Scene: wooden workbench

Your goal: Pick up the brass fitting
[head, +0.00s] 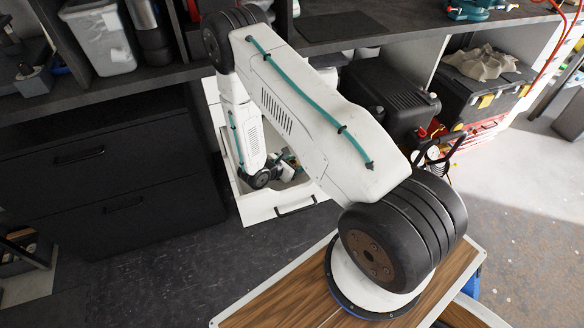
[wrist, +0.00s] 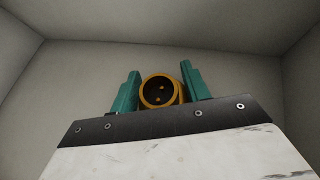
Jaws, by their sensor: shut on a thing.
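In the head view my gripper (head: 290,167) is down inside an open white drawer (head: 252,209), partly hidden by my arm. The fitting cannot be made out in the head view. The wrist view shows pale drawer walls around the gripper; whether the fitting touches the drawer floor cannot be told.
Dark closed drawers (head: 110,180) stand left of the open drawer. A shelf above holds a grey bin (head: 101,38). A black compressor-like machine (head: 392,95) and a black toolbox (head: 483,90) stand to the right. Open floor lies in front of the dark drawers.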

